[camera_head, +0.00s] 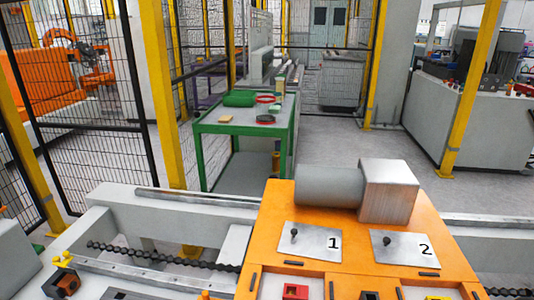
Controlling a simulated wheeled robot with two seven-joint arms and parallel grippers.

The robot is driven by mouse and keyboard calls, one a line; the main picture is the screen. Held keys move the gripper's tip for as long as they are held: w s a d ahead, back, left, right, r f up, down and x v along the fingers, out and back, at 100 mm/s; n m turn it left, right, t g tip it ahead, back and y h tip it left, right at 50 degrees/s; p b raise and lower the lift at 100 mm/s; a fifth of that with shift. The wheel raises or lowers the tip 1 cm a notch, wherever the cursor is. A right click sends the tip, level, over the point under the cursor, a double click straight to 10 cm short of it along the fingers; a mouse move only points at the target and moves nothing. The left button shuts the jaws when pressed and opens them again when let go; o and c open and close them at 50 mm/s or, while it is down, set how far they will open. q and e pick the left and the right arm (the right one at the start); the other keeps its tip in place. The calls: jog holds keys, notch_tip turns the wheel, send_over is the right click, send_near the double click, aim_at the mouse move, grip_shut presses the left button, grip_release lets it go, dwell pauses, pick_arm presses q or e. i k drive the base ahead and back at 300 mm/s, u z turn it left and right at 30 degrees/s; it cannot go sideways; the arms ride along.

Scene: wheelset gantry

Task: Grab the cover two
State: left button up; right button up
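Cover two (411,249) is a flat pale metal plate with a black "2" and a small dark knob. It lies on the right part of the orange table top (445,235). Cover one (309,244) is a like plate marked "1", with its own dark knob, lying to the left of cover two with a strip of orange between them. Neither of my grippers shows in the head view, so nothing is seen touching either cover.
A grey cylinder (328,187) and a metal block (388,191) stand behind the covers. Small red (295,292) and black parts sit at the front edge. A grey rail frame (140,238) lies left. A green table (243,128) with items stands farther back, beside mesh fencing.

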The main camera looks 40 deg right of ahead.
aim_at(392, 248)
jog(key=u, duration=1.3)
jog(key=k, duration=1.35)
jog(key=z, duration=2.15)
